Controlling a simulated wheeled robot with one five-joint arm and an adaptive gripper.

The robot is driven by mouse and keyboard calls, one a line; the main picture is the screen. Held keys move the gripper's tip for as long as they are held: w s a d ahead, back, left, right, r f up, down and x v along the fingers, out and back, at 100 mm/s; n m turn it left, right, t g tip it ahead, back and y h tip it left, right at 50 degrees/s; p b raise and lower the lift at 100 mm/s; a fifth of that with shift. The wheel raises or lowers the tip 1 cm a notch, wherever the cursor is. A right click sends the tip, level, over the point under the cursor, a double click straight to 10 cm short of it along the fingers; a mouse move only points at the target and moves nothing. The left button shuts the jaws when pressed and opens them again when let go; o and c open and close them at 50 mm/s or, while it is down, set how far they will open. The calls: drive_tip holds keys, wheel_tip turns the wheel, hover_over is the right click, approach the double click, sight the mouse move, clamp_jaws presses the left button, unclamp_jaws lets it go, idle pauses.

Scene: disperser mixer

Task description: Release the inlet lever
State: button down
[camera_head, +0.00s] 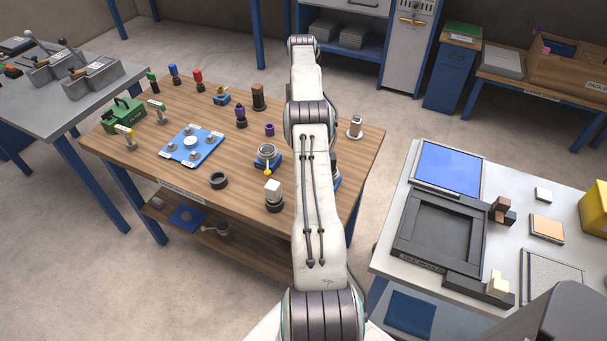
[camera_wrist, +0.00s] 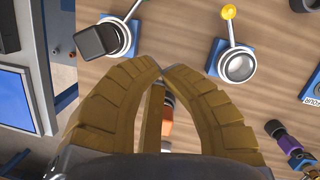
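A lever with a yellow knob (camera_wrist: 229,12) joins a round metal fitting (camera_wrist: 237,65) on a blue base in the wrist view. In the head view the fitting (camera_head: 266,152) stands left of my arm. A second fitting (camera_wrist: 127,36) with a black block-shaped knob (camera_wrist: 97,40) is at the upper left of the wrist view; in the head view my arm mostly hides it. I see no label telling which is the inlet lever. My gripper (camera_wrist: 161,72) has its brown fingertips together, apart from both fittings in the picture. An orange part (camera_wrist: 166,133) shows between the fingers, apparently beyond them.
The wooden table (camera_head: 215,100) also holds a blue plate (camera_head: 190,146), a black ring (camera_head: 219,181), a white cube on a dark round base (camera_head: 273,194) and several coloured-top posts. A grey table with a black tray (camera_head: 440,232) stands at the right. Floor shows between the tables.

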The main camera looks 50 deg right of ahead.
drive_tip(key=x, duration=0.9)
drive_tip(key=shift+s+a+f, duration=0.2)
drive_tip(key=shift+a+f, duration=0.05)
drive_tip(key=shift+s+a+f+p, duration=0.2)
drive_tip(key=shift+s+a+p, duration=0.35)
drive_tip(key=shift+a+p, duration=0.15)
drive_tip(key=shift+s+a+f, duration=0.1)
drive_tip(key=shift+s+f, duration=0.05)
drive_tip(key=shift+f, duration=0.05)
drive_tip(key=shift+s+a+f, duration=0.2)
drive_tip(key=shift+s+a, duration=0.25)
drive_tip(key=shift+a, duration=0.05)
drive_tip(key=shift+s+a+f+b, duration=0.1)
drive_tip(key=shift+s+f+b, duration=0.05)
drive_tip(key=shift+b, duration=0.3)
